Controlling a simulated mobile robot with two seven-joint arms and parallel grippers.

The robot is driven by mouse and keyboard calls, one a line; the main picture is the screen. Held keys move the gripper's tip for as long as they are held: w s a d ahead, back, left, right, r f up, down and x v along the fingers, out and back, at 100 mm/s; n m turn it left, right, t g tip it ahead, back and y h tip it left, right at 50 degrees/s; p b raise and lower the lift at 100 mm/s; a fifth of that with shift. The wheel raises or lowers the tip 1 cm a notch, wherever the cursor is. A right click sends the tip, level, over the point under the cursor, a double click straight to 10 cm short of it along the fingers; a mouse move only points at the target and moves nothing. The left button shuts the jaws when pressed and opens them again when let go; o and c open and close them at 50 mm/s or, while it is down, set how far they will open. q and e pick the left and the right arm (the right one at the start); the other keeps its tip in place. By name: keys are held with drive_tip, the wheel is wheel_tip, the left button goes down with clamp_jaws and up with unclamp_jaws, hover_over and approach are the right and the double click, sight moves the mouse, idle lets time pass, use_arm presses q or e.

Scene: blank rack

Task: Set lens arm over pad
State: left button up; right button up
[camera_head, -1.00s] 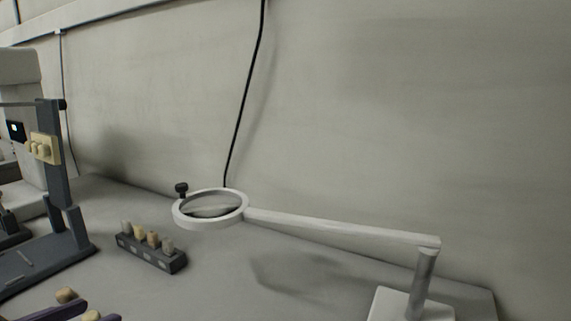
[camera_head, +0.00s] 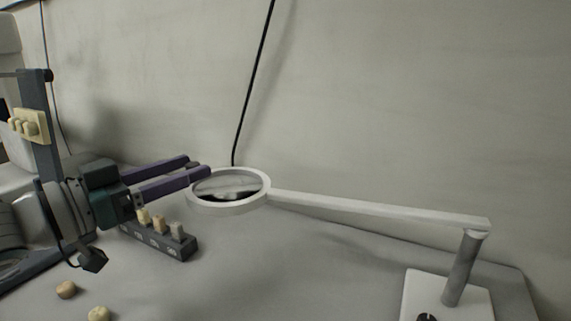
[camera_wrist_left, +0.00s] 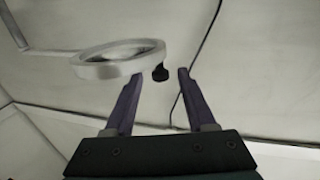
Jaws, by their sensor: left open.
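The lens arm (camera_head: 380,208) is a white bar on a grey post with a white base (camera_head: 479,302) at the right. It carries a white ring lens (camera_head: 229,206) at its left end. My left gripper (camera_head: 200,168) comes in from the left with its purple fingers open, at the ring's left edge. In the left wrist view the open fingers (camera_wrist_left: 156,78) stand either side of a black knob (camera_wrist_left: 160,73) on the ring (camera_wrist_left: 97,71); whether they touch it I cannot tell. In the head view the fingers hide the knob. I cannot make out a pad. My right gripper is not in view.
A dark block with several pegs (camera_head: 182,248) stands below my left gripper. Two loose tan pieces (camera_head: 66,289) (camera_head: 98,314) lie at the front left. A dark stand with a tan block (camera_head: 30,126) is at the left. A black cable (camera_head: 254,85) hangs on the wall.

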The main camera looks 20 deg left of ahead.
use_arm(q)
drive_tip(key=shift+x, duration=1.05)
drive_tip(key=shift+c, duration=0.4)
clamp_jaws()
idle(0.3)
